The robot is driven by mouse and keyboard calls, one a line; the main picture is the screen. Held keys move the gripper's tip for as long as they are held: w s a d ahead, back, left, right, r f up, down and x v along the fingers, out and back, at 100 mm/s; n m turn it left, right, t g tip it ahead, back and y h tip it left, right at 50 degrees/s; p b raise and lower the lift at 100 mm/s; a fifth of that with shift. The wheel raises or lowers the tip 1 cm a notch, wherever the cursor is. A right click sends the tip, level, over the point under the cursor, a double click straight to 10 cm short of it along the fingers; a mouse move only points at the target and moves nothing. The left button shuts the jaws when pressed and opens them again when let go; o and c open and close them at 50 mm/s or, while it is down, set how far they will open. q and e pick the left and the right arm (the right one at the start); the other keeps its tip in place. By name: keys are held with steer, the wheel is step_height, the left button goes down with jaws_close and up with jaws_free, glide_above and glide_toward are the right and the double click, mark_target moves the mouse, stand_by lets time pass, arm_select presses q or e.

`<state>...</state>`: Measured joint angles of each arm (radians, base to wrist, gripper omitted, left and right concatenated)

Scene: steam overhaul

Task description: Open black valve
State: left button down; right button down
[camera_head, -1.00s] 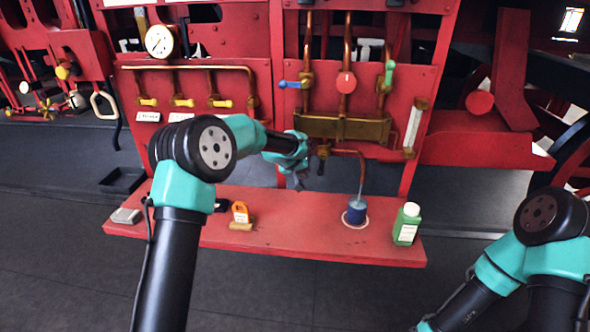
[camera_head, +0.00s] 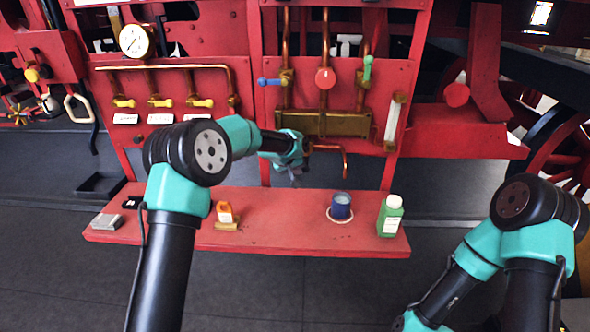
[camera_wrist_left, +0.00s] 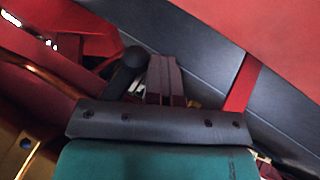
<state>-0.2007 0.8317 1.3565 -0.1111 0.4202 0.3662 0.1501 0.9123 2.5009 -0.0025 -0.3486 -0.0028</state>
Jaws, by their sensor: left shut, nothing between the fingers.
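My left gripper (camera_head: 297,178) is shut and empty, in front of the red panel just below the brass box (camera_head: 330,123). In the left wrist view its closed fingers (camera_wrist_left: 166,82) point away from the camera. A black rounded handle (camera_wrist_left: 128,68), likely the black valve, shows there just left of the fingers; I cannot tell if they touch. In the head view the valve is mostly hidden by the gripper. A copper pipe (camera_head: 335,148) runs right from there and bends down above a blue cup (camera_head: 341,206). My right gripper is out of view.
The red shelf (camera_head: 275,230) holds the cup, a green bottle (camera_head: 390,216) and an orange-labelled item (camera_head: 225,213). Above are blue (camera_head: 270,82), red (camera_head: 325,78) and green (camera_head: 367,68) valves. Several yellow valves (camera_head: 160,102) sit left, below a gauge (camera_head: 136,40).

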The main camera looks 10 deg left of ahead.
arm_select(q)
steer(key=shift+d, duration=0.2)
steer(key=s+a+r, duration=0.6)
steer(key=a, duration=0.2)
steer(key=shift+s+a+r, duration=0.15)
steer(key=shift+a+r, duration=0.15)
